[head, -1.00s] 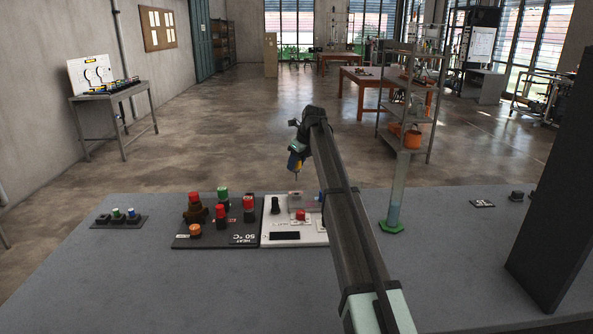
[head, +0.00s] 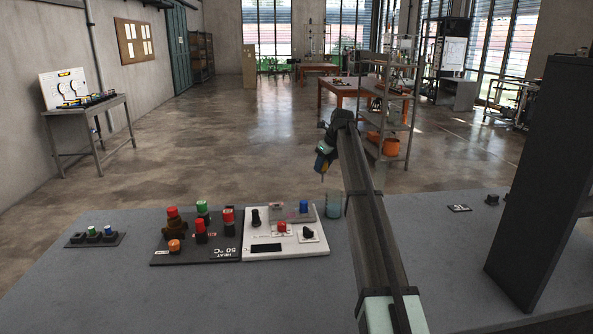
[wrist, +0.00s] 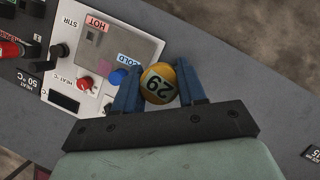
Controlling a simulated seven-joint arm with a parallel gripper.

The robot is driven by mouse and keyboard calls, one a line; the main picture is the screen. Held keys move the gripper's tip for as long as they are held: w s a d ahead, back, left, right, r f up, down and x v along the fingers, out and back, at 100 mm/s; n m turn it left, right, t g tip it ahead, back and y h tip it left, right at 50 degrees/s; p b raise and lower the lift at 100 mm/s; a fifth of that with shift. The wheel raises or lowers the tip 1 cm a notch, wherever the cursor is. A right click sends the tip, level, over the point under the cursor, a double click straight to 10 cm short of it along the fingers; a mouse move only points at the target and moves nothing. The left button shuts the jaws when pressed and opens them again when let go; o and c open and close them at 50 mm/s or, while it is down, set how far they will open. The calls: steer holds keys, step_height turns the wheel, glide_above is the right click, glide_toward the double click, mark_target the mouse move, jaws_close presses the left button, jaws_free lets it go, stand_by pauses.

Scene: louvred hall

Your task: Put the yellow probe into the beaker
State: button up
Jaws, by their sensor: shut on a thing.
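My gripper (head: 324,160) hangs above the far side of the table in the head view. Its blue fingers are shut on the yellow probe (wrist: 158,84), whose rounded end faces the wrist camera with a "29" label. In the head view only a little of the probe's yellow (head: 320,166) shows, in the air. A clear beaker (head: 333,207) with pale blue contents stands right of the white panel, against the arm's outline. It is lower in the picture than the gripper and slightly right of it. I cannot make out the beaker in the wrist view.
The white panel (head: 262,247) with knobs and hot and cold labels lies left of the beaker. A dark panel (head: 215,252) with red, green and orange parts is beside it. A tall dark post (head: 540,180) stands at the right. The table's front middle (head: 250,300) is clear.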

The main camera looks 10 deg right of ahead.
steer(key=d+r, duration=0.2)
steer(key=d, duration=0.5)
step_height(320, 180, down, 6)
steer(key=s+n, duration=0.1)
steer(key=n, duration=0.1)
steer(key=shift+s+a+g+y, duration=0.3)
steer(key=shift+a+g, duration=0.05)
steer(key=shift+g, duration=0.05)
steer(key=o, duration=1.2)
steer(key=shift+c, duration=0.2)
steer(key=shift+r, duration=0.1)
steer(key=v, duration=1.3)
steer(key=shift+r, duration=0.35)
